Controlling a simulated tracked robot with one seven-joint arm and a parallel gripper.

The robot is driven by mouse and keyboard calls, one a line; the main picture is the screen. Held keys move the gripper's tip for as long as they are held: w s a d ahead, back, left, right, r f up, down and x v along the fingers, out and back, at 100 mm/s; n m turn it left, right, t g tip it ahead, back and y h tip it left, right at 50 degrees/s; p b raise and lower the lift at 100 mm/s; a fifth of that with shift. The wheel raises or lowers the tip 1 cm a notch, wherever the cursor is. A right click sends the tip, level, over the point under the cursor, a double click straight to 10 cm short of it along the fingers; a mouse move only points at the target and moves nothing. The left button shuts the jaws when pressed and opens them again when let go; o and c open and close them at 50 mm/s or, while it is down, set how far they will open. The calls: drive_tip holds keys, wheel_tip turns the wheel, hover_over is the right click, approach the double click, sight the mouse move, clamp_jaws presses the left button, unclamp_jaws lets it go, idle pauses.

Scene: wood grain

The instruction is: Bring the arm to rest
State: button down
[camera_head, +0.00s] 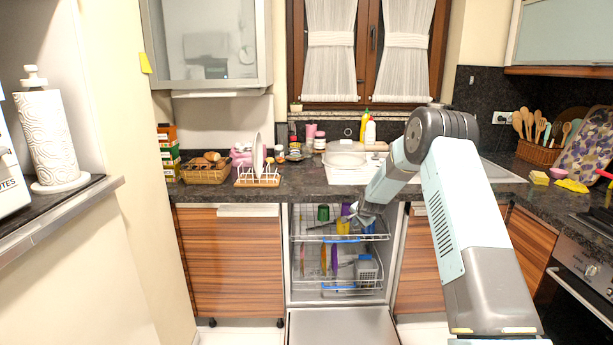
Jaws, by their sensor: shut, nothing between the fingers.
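My arm reaches from the lower right up to a bend above the counter, then slopes down to the left. My gripper (366,216) is at its end, in front of the open dishwasher near the upper rack's right side. It is shut and holds nothing. The fingertips are small in this view, and I cannot tell whether they touch the rack.
The dishwasher door (340,326) is folded down. Its upper rack (310,236) and lower rack hold several dishes. The counter (300,187) above carries a dish rack (257,180), a bread basket (205,173) and a sink (345,172). An oven (580,275) stands at right.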

drive_tip(key=s+d+r+n+g, duration=0.1)
drive_tip(key=s+r+n, duration=0.5)
drive_tip(key=s+r, duration=2.3)
drive_tip(key=s+d+r+n, duration=0.1)
drive_tip(key=s+r+n, duration=0.1)
drive_tip(key=s, duration=1.5)
drive_tip(key=s+d+r+n+g+h, duration=0.1)
drive_tip(key=s+r+n, duration=0.1)
drive_tip(key=s, duration=1.6)
drive_tip(key=shift+r, duration=0.3)
